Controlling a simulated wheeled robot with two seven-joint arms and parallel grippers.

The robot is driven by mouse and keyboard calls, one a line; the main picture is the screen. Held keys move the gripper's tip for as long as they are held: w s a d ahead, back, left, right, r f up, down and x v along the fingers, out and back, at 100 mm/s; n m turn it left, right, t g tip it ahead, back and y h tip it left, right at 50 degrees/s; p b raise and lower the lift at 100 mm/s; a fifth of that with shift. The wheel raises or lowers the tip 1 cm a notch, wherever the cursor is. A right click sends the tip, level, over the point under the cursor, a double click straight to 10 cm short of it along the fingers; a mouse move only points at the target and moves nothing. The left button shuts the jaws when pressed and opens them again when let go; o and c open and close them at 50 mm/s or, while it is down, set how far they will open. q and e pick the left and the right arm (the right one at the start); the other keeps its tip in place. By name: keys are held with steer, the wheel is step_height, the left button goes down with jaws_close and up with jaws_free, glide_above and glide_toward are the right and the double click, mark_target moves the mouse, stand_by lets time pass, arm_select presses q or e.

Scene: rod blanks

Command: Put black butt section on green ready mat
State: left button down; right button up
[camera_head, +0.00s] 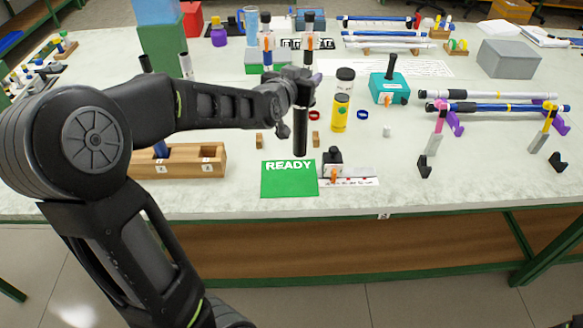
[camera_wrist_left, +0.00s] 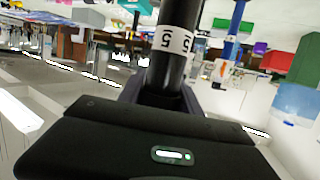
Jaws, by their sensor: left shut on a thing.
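My left gripper (camera_head: 300,92) is shut on the black butt section (camera_head: 300,135), a dark cylinder held upright. Its lower end shows just above the far edge of the green READY mat (camera_head: 288,185); I cannot tell its exact height. In the left wrist view, the black butt section (camera_wrist_left: 180,22) stands between the fingers (camera_wrist_left: 163,88) and carries a white label marked 5. No object lies on the visible mat. My right gripper is not in view.
A wooden block with numbered slots (camera_head: 190,162) stands left of the mat. A small black clamp-like item (camera_head: 332,160) stands close to the mat's right edge. A yellow bottle (camera_head: 340,113) and a teal box (camera_head: 390,90) stand behind. The table front right of the clamp-like item is mostly clear.

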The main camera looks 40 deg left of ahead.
mark_target(301, 119)
arm_select(q)
step_height(301, 119, down, 6)
steer(key=shift+f, duration=0.15)
stand_by(0.3)
step_height(301, 119, down, 4)
steer(key=shift+r, duration=0.2)
steer(key=shift+f, duration=0.15)
steer(key=c, duration=0.8)
jaws_free()
